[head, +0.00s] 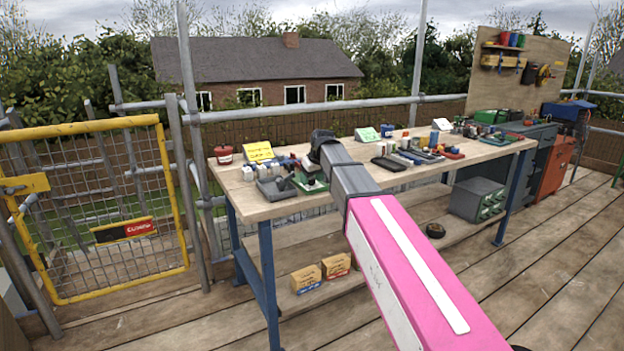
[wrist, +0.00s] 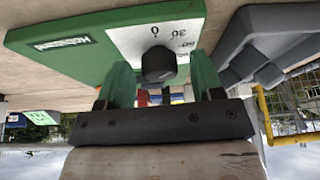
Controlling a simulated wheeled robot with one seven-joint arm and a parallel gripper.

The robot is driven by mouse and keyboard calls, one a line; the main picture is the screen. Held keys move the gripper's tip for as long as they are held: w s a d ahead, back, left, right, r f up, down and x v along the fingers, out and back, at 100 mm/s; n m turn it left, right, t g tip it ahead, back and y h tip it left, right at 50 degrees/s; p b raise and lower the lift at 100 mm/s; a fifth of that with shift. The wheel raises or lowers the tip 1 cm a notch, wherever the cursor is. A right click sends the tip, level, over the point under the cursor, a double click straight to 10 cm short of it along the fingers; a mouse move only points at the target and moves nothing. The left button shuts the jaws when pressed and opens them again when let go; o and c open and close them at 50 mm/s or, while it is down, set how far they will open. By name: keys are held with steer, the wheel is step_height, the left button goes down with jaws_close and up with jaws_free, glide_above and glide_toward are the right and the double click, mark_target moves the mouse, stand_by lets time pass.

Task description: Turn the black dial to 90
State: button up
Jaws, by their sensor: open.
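The black dial (wrist: 158,63) sits on a white scale plate (wrist: 130,40) of a green box (wrist: 60,42) in the wrist view. Marks such as 30 and 60 show beside it; its pointer is not clear. My gripper (wrist: 160,75) is open, its two green fingers on either side of the dial, with gaps between them and the knob. In the head view my gripper (head: 308,180) is over the green box (head: 318,187) on the workbench, and my arm hides the dial.
A grey block-shaped device (wrist: 265,42) stands close beside the green box. The wooden workbench (head: 245,205) carries several small items, a yellow sign (head: 258,152) and a red container (head: 224,155). A black tray (head: 389,164) lies right of my arm.

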steer(key=c, duration=0.9)
steer(key=m+h, duration=0.1)
steer(key=m, duration=0.2)
steer(key=shift+a+m+t, duration=0.1)
steer(key=shift+m+t, duration=0.2)
steer(key=m+h, duration=0.2)
steer(key=m, duration=0.2)
steer(key=shift+a+m, duration=0.1)
steer(key=shift+m, duration=0.2)
steer(key=m, duration=0.2)
steer(key=m+h, duration=0.1)
steer(key=m, duration=0.1)
steer(key=shift+a+h, duration=0.1)
steer(key=shift+h, duration=0.2)
steer(key=shift+m+g+h, duration=0.4)
steer(key=shift+m+h, duration=0.1)
steer(key=shift+m, duration=1.2)
